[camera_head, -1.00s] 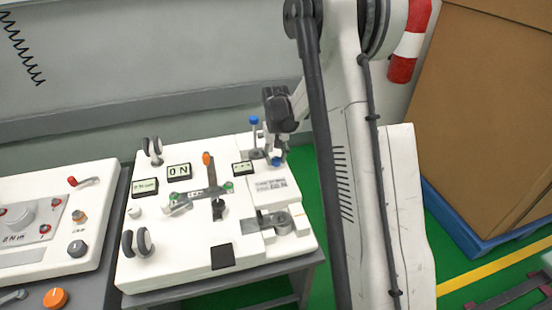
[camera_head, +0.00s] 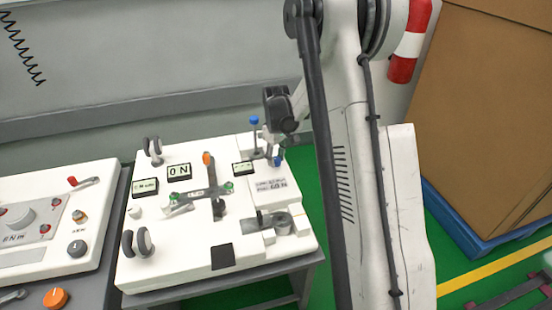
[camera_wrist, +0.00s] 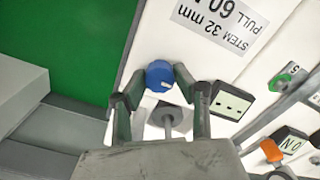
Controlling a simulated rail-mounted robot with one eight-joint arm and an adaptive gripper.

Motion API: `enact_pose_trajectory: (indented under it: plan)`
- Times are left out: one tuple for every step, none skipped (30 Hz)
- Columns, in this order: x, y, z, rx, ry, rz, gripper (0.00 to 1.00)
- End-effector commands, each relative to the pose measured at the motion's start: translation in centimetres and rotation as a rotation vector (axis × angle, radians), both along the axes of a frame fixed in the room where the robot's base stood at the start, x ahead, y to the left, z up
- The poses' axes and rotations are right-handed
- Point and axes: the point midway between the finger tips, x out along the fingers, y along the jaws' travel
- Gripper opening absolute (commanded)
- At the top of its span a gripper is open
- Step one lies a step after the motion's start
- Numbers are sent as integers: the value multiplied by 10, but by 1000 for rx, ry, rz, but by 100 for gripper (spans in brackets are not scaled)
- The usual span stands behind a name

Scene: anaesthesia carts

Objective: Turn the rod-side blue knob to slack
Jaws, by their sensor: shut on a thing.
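My gripper (camera_wrist: 158,82) is shut on a blue knob (camera_wrist: 159,73), with one finger on each side of it in the wrist view. The knob's top shows a small pale mark. In the head view the same knob (camera_head: 278,161) shows small below my gripper, at the back right of the white panel (camera_head: 190,240). A second blue knob (camera_head: 254,120) tops a thin upright rod just left of my gripper. A grey post (camera_wrist: 168,118) stands between my fingers in the wrist view. My fingers partly hide the held knob's base.
A printed label (camera_wrist: 215,20) and a small display (camera_wrist: 231,103) lie beside the knob. Black rollers, a grey cross-shaped piece (camera_head: 213,190) with an orange tip, and a clamp (camera_head: 283,223) stand on the panel. A cardboard box (camera_head: 490,120) is at right.

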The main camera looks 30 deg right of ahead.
Motion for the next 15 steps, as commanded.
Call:
enact_pose_trajectory:
  plan:
    - [0,0,0,0,-1,4,2]
    - [0,0,0,0,-1,7,2]
    - [0,0,0,-1,-1,9,2]
    - [0,0,0,-1,-1,10,2]
    - [0,0,0,-1,-1,10,2]
    - [0,0,0,-1,-1,11,2]
    - [0,0,0,-1,-1,10,2]
    - [0,0,0,-1,-1,10,2]
    - [0,0,0,-1,-1,10,2]
    - [0,0,0,-1,-1,10,2]
    - [0,0,0,-1,-1,10,2]
    - [0,0,0,-1,-1,10,2]
    - [0,0,0,0,-1,10,2]
    - [0,0,0,0,-1,9,31]
    - [0,0,0,0,-1,9,36]
